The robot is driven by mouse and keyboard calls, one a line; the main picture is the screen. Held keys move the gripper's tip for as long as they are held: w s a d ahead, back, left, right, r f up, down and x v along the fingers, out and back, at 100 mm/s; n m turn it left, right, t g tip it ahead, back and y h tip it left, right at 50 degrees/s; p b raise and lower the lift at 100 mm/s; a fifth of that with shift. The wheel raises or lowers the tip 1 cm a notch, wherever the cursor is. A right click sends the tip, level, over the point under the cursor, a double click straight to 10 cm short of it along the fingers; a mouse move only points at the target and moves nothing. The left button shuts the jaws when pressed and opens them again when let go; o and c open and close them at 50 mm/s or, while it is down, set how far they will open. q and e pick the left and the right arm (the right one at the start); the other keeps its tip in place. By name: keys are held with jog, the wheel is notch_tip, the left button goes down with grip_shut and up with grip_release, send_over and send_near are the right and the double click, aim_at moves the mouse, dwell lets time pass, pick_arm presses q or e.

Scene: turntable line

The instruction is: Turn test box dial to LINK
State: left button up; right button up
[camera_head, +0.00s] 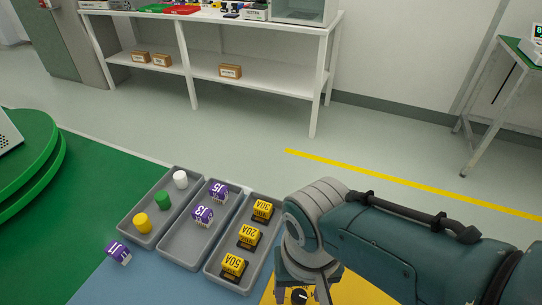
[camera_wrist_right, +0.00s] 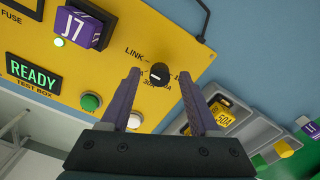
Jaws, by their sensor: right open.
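The black dial (camera_wrist_right: 159,73) is on the yellow test box panel (camera_wrist_right: 110,75) in the right wrist view. A white mark shows on its lower left part. The word LINK is printed at the dial's upper left; lettering below it is partly unreadable. My right gripper (camera_wrist_right: 159,76) is open, with one purple finger on each side of the dial in the picture; I cannot tell whether they touch it. In the head view my right gripper (camera_head: 308,291) is over the yellow test box (camera_head: 350,290) at the bottom edge, largely hidden by my wrist. My left gripper is out of view.
On the panel are a lit READY display (camera_wrist_right: 33,74), a purple J7 block (camera_wrist_right: 78,27), a green button (camera_wrist_right: 91,102) and a white button (camera_wrist_right: 135,120). Grey trays (camera_head: 180,250) with fuses, jumpers and caps stand left. A loose purple block (camera_head: 118,253) lies beside them.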

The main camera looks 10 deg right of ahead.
aim_at(300, 296)
notch_tip(300, 296, up, 10)
jog(key=p, duration=0.6)
jog(key=shift+f+p, duration=0.2)
jog(key=shift+p, duration=0.1)
